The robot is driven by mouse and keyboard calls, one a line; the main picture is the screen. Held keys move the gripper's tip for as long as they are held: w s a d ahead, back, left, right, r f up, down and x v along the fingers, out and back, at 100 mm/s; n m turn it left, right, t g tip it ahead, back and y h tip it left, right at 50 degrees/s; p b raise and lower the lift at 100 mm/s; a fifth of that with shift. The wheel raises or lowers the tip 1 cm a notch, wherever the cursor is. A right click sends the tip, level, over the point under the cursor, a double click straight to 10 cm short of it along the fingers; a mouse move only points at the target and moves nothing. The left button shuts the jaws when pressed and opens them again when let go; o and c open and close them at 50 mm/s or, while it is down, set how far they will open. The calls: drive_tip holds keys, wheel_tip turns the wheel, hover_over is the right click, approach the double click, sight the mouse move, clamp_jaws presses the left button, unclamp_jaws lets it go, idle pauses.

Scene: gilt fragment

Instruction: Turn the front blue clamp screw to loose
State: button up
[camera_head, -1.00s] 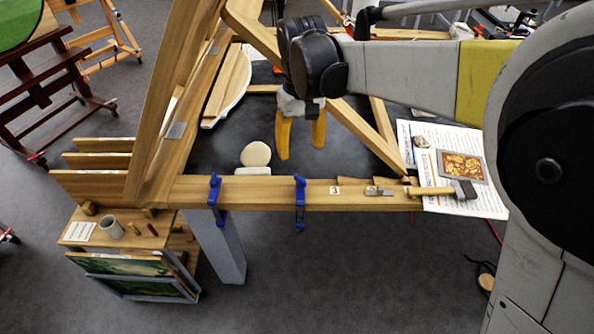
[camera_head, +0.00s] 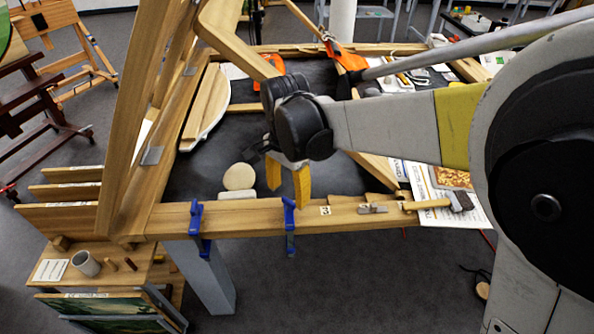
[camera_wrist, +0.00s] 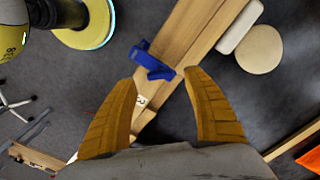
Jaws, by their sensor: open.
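Two blue clamps grip the front wooden rail (camera_head: 245,222): a left clamp (camera_head: 197,218) and a right clamp (camera_head: 289,224). The frames do not label which is the front one. My gripper (camera_head: 289,190) has yellow fingers, open and empty, and hangs just above and behind the right clamp. In the wrist view, the right clamp (camera_wrist: 151,60) lies just beyond the space between the open fingertips (camera_wrist: 160,78), apart from them. Its screw is too small to make out. The left clamp is not seen in the wrist view.
A round pale disc (camera_head: 239,177) and a white block stand behind the rail. A number tag (camera_head: 325,210), a small metal tool (camera_head: 372,208) and a hammer (camera_head: 440,203) lie right of the right clamp. A leaning wooden frame (camera_head: 150,120) rises at left.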

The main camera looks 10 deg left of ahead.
sight(288, 200)
drive_tip(key=shift+f+b, duration=0.45)
drive_tip(key=shift+f, duration=1.25)
drive_tip(key=shift+c, duration=0.4)
drive_tip(key=c, duration=1.1)
drive_tip(key=shift+r+n, duration=0.1)
drive_tip(key=shift+n, duration=0.2)
